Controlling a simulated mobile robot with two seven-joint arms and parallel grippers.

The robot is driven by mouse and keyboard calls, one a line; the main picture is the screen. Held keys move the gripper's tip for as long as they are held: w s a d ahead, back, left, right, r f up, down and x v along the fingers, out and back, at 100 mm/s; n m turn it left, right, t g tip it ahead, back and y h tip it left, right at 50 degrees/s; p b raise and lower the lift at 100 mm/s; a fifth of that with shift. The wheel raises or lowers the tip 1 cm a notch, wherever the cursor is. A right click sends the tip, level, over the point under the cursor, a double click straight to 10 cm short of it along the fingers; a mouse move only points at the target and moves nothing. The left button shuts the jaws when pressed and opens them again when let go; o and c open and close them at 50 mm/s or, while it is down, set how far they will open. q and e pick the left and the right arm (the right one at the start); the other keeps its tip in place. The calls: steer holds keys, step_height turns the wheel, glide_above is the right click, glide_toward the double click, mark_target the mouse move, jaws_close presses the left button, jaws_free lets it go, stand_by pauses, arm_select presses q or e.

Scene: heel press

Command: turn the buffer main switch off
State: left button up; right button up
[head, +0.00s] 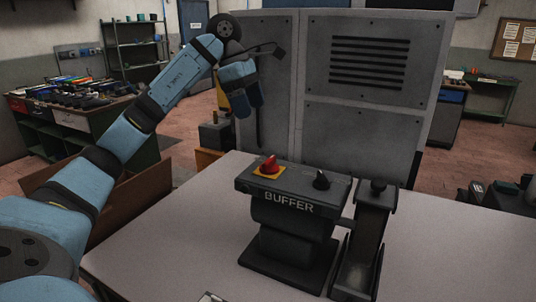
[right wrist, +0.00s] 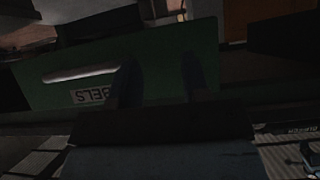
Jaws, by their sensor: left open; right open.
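The buffer (head: 290,203) is a dark unit labelled BUFFER on the light table. A red rotary switch (head: 270,164) on a yellow plate sits on the left of its top; which way it is set is too small to tell. My right gripper (right wrist: 160,70) shows only in the dark right wrist view, open, in front of a green panel with a label. The buffer is not recognisable there.
A black post-like device (head: 368,235) stands right beside the buffer. A large grey cabinet (head: 365,90) rises behind the table (head: 190,225). The table is clear left of the buffer. A cluttered green bench (head: 70,130) stands at the far left.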

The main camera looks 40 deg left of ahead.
mark_target(269, 159)
arm_select(q)
steer(key=shift+m+h, duration=0.4)
steer(key=shift+m, duration=0.5)
steer(key=x, duration=1.3)
steer(key=shift+a+f+p, duration=0.3)
steer(key=shift+f+p, duration=0.05)
steer(key=shift+f, duration=0.1)
steer(key=c, duration=0.9)
